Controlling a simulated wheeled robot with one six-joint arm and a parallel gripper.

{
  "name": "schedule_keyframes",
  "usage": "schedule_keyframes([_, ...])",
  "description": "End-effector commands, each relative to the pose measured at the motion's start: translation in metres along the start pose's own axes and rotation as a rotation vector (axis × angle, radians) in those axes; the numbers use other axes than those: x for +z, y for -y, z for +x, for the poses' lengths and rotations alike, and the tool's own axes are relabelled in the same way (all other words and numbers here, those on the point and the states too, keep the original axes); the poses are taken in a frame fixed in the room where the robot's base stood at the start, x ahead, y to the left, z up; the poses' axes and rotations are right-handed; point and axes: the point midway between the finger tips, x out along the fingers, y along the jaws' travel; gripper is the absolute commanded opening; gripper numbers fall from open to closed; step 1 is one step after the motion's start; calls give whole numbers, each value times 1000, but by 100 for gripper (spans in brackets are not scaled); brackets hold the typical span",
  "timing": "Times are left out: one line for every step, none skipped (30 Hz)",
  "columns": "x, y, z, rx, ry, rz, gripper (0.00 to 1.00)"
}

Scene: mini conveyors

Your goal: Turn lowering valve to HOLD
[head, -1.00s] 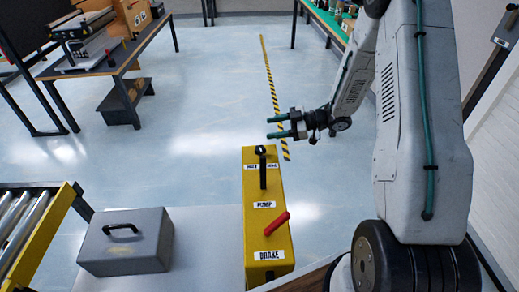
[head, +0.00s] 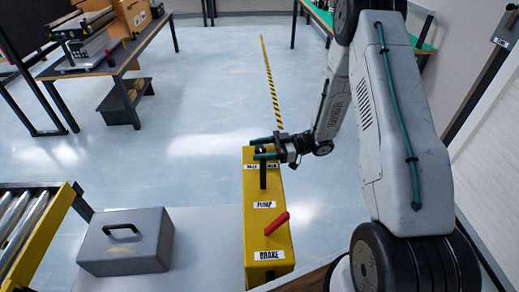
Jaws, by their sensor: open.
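A narrow yellow box (head: 258,225) stands upright in the lower middle of the head view. It has white labels, with PUMP (head: 264,205) midway and BRAKE (head: 267,255) on the front. A black upright handle (head: 263,178) is near its far end, between two small labels too blurred to read surely. My gripper (head: 254,149) is over the far end of the box, pointing left. Its two green fingers are apart, near the top of the black handle. They partly cover that area. I cannot tell whether they touch it.
A red lever (head: 277,223) sticks up at a slant on the yellow box. A grey case (head: 126,243) lies left of it, beside a roller conveyor (head: 30,235) with a yellow frame. A table (head: 110,60) stands at the back left.

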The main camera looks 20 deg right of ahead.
Motion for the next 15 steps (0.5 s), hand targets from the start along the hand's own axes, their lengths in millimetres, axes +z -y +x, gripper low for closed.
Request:
schedule_keyframes([0, 0, 2, 0, 0, 0, 54])
schedule_keyframes([0, 0, 2, 0, 0, 0, 54])
schedule_keyframes([0, 0, 2, 0, 0, 0, 54])
schedule_keyframes([0, 0, 2, 0, 0, 0, 54])
schedule_keyframes([0, 0, 2, 1, 0, 0, 54])
schedule_keyframes([0, 0, 2, 1, 0, 0, 54])
schedule_keyframes([0, 0, 2, 0, 0, 0, 54])
schedule_keyframes([0, 0, 2, 1, 0, 0, 52])
schedule_keyframes([0, 0, 2, 1, 0, 0, 40])
schedule_keyframes([0, 0, 2, 1, 0, 0, 32])
schedule_keyframes([0, 0, 2, 1, 0, 0, 24])
schedule_keyframes([0, 0, 2, 1, 0, 0, 13])
schedule_keyframes([0, 0, 1, 1, 0, 0, 10])
schedule_keyframes([0, 0, 1, 1, 1, 0, 10])
schedule_keyframes([0, 0, 1, 1, 1, 0, 10])
